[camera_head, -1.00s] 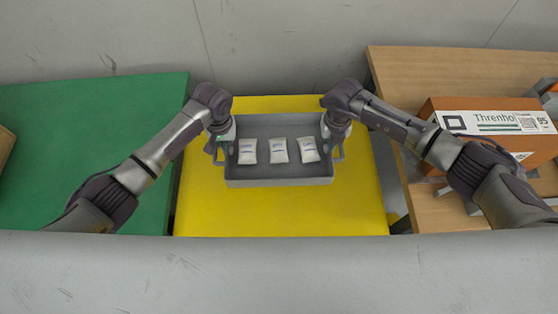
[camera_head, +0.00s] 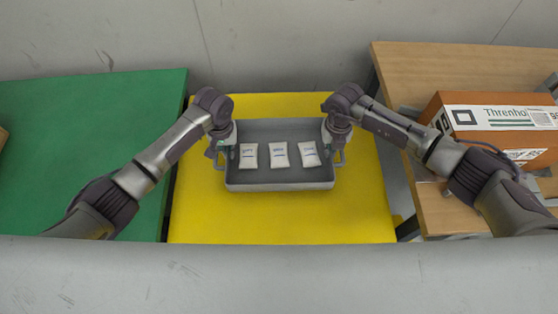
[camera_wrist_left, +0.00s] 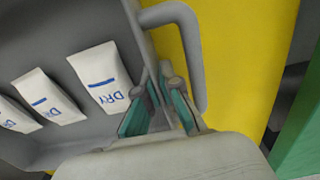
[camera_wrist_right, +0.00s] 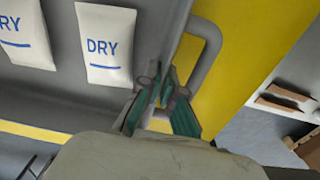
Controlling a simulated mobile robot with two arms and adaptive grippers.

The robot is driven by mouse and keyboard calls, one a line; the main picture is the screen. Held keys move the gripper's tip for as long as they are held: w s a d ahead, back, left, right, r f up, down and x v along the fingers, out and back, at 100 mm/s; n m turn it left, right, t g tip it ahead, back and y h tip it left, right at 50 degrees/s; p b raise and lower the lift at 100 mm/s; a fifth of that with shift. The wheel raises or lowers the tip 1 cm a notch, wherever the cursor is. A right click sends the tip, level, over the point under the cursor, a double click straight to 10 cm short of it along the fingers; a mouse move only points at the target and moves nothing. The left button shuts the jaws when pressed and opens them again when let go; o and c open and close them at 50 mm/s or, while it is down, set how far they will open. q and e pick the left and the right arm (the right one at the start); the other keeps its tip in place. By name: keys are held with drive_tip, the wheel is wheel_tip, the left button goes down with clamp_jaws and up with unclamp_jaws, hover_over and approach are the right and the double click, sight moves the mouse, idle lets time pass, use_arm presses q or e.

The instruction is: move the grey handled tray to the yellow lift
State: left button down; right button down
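The grey handled tray (camera_head: 279,186) is level over the middle of the yellow lift (camera_head: 280,220), with yellow showing on all sides. I cannot tell whether it touches the lift. It holds three white packets (camera_head: 279,155), with "DRY" legible on them in the wrist views. The fingers partly hide both grip points.
A green table (camera_head: 80,140) stands left of the lift. A wooden table (camera_head: 450,72) on the right carries an orange-brown box (camera_head: 510,145) with a white label. A grey wall (camera_head: 280,45) is behind. The lift's near part is clear.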

use_arm(q)
drive_tip(key=shift+f, duration=0.5)
use_arm(e)
drive_tip(key=shift+f, duration=0.5)
use_arm(q)
drive_tip(key=c, duration=1.7)
unclamp_jaws()
drive_tip(key=shift+r, duration=0.15)
use_arm(e)
drive_tip(key=c, duration=1.7)
unclamp_jaws()
drive_tip(key=shift+d+r, duration=0.1)
drive_tip(key=shift+r, duration=0.05)
use_arm(q)
drive_tip(key=o, duration=0.4)
use_arm(e)
drive_tip(key=o, duration=0.4)
use_arm(q)
drive_tip(key=shift+a+r, duration=0.1)
wheel_tip(320, 180, up, 8)
drive_tip(key=shift+f, duration=0.15)
use_arm(e)
wheel_tip(320, 180, up, 12)
drive_tip(key=shift+r, duration=0.1)
